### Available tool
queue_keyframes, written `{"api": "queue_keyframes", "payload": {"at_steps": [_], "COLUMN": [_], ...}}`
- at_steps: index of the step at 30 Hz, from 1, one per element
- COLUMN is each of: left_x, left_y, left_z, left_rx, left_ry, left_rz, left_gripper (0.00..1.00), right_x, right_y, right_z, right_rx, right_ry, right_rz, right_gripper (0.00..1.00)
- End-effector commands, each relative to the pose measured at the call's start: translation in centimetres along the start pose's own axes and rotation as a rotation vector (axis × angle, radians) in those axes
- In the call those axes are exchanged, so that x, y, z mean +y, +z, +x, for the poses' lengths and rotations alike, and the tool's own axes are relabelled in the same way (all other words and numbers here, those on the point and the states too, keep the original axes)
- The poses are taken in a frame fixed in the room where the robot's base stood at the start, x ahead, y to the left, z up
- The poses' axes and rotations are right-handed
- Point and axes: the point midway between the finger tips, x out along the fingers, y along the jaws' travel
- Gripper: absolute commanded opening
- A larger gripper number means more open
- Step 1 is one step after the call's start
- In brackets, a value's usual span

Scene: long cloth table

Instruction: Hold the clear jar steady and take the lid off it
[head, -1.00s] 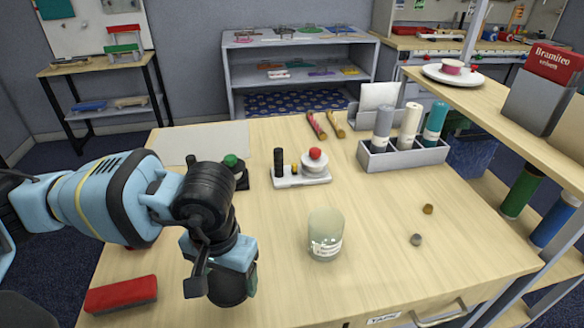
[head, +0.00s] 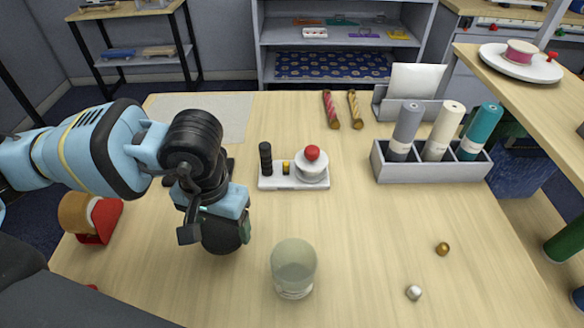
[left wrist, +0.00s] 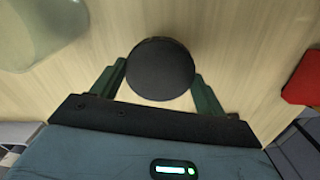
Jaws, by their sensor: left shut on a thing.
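The clear jar (head: 294,270) stands upright on the table, pale and see-through, with a white label low on its side. No dark cap shows on it. It also shows, cut off, at the upper left of the left wrist view (left wrist: 38,35). My left gripper (head: 223,234) is to the left of the jar and apart from it. It is shut on a black round thing, which shows as a flat disc between the green fingers in the left wrist view (left wrist: 160,69). I cannot tell for sure whether this is the lid. My right gripper is not in view.
A white tray (head: 280,184) with a red-topped piece stands behind the jar. A grey box (head: 432,174) of rolls is at the back right. Two small knobs, brass (head: 442,249) and silver (head: 414,293), lie right. A red tape holder (head: 104,216) is left.

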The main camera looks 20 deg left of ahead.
Motion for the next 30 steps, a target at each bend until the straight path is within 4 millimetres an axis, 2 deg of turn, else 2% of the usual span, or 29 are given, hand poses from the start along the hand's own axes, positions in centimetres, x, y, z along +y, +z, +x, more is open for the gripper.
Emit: {"api": "queue_keyframes", "payload": {"at_steps": [3,8,15,21,25,30], "left_x": [0.0,0.6,4.5,7.9,9.1,9.4], "left_y": [0.0,-1.0,-6.5,-10.0,-11.0,-11.3], "left_z": [0.0,-0.3,-2.7,-4.7,-5.3,-5.4], "left_rx": [0.0,0.003,0.011,0.005,0.002,-0.001], "left_ry": [0.0,0.001,0.005,0.005,0.004,0.003], "left_rz": [0.0,-0.036,-0.279,-0.48,-0.55,-0.575], "left_gripper": [0.46,0.46,0.46,0.46,0.46,0.46], "right_x": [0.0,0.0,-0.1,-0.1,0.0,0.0], "right_y": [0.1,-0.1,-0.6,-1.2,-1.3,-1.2], "right_z": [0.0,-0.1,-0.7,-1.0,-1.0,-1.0], "right_rx": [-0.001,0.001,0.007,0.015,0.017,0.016], "right_ry": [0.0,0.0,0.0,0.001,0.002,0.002], "right_rz": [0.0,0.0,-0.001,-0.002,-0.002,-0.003], "right_gripper": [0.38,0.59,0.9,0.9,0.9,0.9]}}
